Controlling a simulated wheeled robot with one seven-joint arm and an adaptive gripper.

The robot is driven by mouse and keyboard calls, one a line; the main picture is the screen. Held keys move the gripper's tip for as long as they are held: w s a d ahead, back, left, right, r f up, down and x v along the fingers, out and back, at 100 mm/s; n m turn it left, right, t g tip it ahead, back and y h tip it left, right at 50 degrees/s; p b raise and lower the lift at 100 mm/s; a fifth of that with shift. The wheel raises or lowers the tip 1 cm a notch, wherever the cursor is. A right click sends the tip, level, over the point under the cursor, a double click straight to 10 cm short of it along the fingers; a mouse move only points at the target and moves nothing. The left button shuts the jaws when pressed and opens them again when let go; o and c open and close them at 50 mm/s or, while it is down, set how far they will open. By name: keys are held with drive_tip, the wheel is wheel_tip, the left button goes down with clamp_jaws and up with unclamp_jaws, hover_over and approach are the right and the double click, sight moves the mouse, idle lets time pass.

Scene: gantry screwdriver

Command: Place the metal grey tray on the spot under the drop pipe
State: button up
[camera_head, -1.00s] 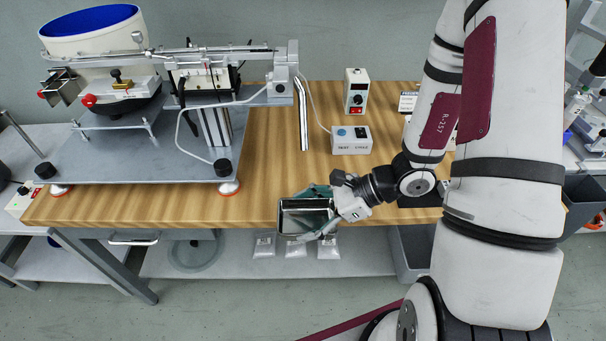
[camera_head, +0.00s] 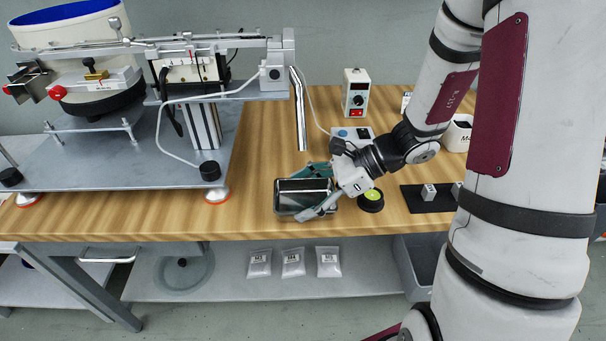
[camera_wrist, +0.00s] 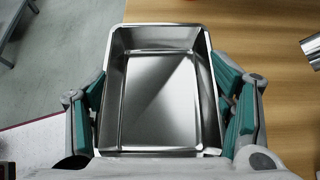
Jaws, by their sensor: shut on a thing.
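The metal grey tray (camera_head: 290,208) is a shiny, empty, rectangular pan. My gripper (camera_head: 318,193) is shut on it, with teal-padded fingers on two opposite sides. In the wrist view the tray (camera_wrist: 160,100) fills the middle, open side up, between the fingers (camera_wrist: 165,105). It is close to the table's front edge; I cannot tell its exact height over the wood. The drop pipe (camera_head: 299,118) is a bent silver tube behind the tray in the head view, its lower end over the tabletop. Its end also shows at the right of the wrist view (camera_wrist: 314,48).
The feeder machine's base plate (camera_head: 110,165) stands left. A control box (camera_head: 355,93) and a partly hidden button box (camera_head: 350,133) are behind. A black round object with a yellow-green top (camera_head: 371,198) and a black mat (camera_head: 418,203) lie right. Wood under the pipe is clear.

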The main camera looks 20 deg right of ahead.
drive_tip(key=w, duration=0.2)
drive_tip(key=w+d, duration=0.1)
drive_tip(key=w, duration=0.2)
drive_tip(key=w+d, duration=0.1)
drive_tip(key=w, duration=0.1)
drive_tip(key=shift+w+d, duration=0.15)
drive_tip(key=shift+f+b, duration=0.35)
drive_tip(key=shift+b, duration=0.05)
drive_tip(key=shift+f, duration=0.15)
drive_tip(key=o, duration=1.3)
